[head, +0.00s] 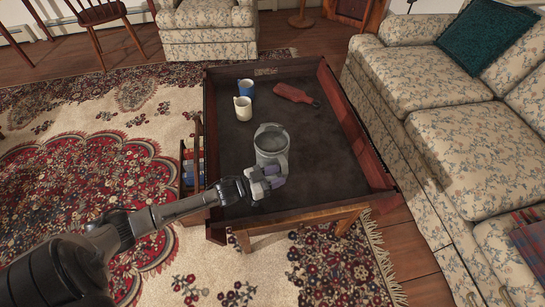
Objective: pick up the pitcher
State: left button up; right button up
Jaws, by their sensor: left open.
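The grey pitcher (270,144) stands upright on the dark bed of the wooden table, near its front edge. Its round open top faces up toward me. My left gripper (277,177) is open at the near lower side of the pitcher, its fingers overlapping the pitcher's lower part in the head view. I cannot tell whether the fingers touch it. The gripper hides part of the pitcher's base. My right gripper is not in view.
A blue mug (246,88), a cream mug (243,108) and a red bottle (296,95) lying on its side are farther back on the table. The table (357,128) has raised side walls. A floral sofa (455,130) is close on the right.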

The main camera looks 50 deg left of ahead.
pick_arm(q)
jog(key=b+x, duration=0.2)
jog(key=x, duration=0.2)
jog(key=shift+w+b, duration=0.15)
jog(key=shift+b, duration=0.15)
jog(key=shift+w+d+r, duration=0.1)
jog(key=shift+w+d, duration=0.1)
jog(key=shift+w, duration=0.2)
jog(key=shift+s, duration=0.1)
grip_shut()
dwell(0.4)
dwell(0.3)
